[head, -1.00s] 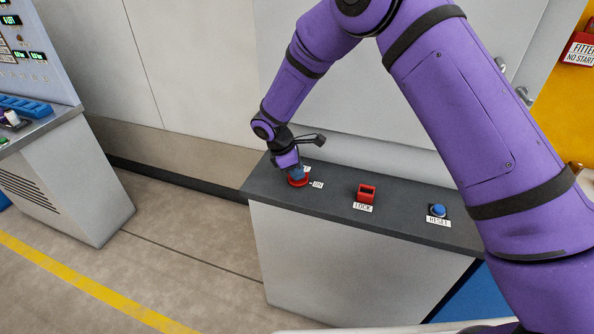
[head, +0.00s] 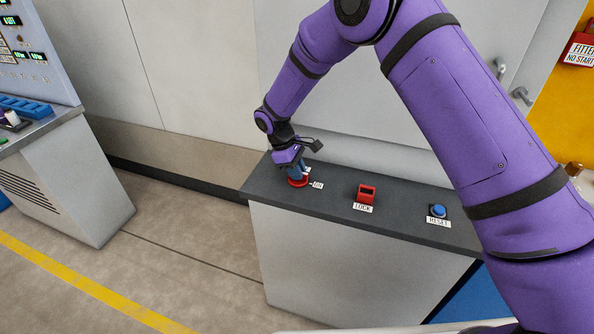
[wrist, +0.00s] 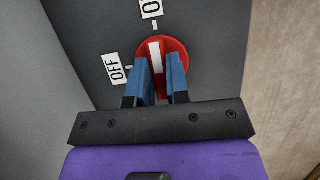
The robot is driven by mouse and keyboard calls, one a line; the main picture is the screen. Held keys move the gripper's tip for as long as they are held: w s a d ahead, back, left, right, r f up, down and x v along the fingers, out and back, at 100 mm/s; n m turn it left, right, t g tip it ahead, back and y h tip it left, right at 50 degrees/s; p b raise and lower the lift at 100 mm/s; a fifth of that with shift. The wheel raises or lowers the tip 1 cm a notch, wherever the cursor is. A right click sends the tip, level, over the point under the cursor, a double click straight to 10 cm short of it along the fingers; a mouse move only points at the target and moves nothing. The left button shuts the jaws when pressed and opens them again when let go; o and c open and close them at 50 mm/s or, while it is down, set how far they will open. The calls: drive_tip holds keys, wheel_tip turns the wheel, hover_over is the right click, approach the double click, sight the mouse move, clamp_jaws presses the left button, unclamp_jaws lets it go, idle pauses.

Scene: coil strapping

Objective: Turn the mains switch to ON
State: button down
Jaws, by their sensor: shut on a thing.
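The mains switch (wrist: 176,47) is a round red knob with a white bar on its handle. It also shows in the head view (head: 298,183) at the left end of the dark console top. In the wrist view the white bar points up toward the tick of the ON label (wrist: 152,8). The OFF label (wrist: 115,68) lies to the left of the knob. My gripper (wrist: 161,70) is over the knob with its two blue fingers shut on the handle, one on each side. In the head view my gripper (head: 296,170) comes down on the knob from above.
On the same console top (head: 400,222), a red LOCK block (head: 367,193) and a blue RESET button (head: 438,210) stand to the right of the switch. A pale cabinet wall (head: 190,70) rises behind. Another control desk (head: 70,170) stands at the left.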

drive_tip(key=c, duration=1.1)
unclamp_jaws()
drive_tip(key=v, duration=1)
drive_tip(key=shift+a+r, duration=0.15)
drive_tip(key=shift+r, duration=0.25)
